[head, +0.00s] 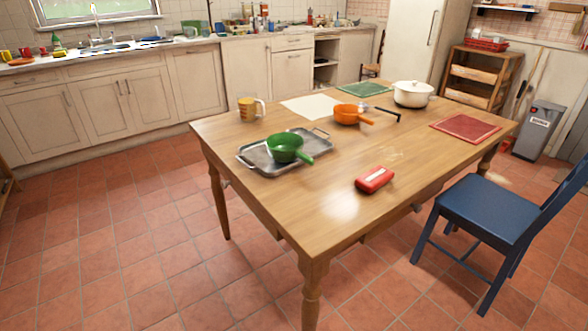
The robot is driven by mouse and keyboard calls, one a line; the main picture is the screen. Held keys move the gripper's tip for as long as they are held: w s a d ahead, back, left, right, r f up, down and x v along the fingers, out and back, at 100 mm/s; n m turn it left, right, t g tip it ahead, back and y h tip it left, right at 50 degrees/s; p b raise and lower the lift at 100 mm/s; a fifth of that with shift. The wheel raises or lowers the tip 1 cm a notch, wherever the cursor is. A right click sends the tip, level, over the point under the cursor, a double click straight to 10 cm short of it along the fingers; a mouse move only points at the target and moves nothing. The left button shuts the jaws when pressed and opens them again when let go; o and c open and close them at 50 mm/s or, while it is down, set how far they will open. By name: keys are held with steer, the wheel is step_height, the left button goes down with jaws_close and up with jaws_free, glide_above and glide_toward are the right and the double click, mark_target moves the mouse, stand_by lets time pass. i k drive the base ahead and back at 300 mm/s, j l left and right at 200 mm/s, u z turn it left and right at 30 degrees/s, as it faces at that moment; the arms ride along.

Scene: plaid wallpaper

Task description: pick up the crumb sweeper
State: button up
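A small red block-shaped object with a pale mark on its side, which looks like the crumb sweeper (374,180), lies on the wooden table (330,220) near its front right edge. Nothing touches it, and bare tabletop surrounds it. My gripper is not in view.
On the table are a metal tray (262,164) with a green pan (284,147), an orange pan (346,114), a white pot (412,94), a mug (248,109) and a red mat (465,127). A blue chair (487,211) stands at right. Floor at left is clear.

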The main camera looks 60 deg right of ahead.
mark_target(370, 181)
steer(key=k+l+u, duration=0.15)
steer(key=u, duration=0.35)
steer(key=k+u, duration=0.3)
steer(key=u, duration=0.15)
steer(key=k+u, duration=0.2)
steer(key=u, duration=0.3)
steer(key=k+u, duration=0.25)
steer(key=k, duration=0.45)
steer(key=k+l+z, duration=0.2)
steer(key=k+z, duration=0.2)
steer(key=k+l+z, duration=0.45)
steer(key=k, duration=0.15)
steer(key=k+l+z, duration=0.4)
steer(key=k+l, duration=0.05)
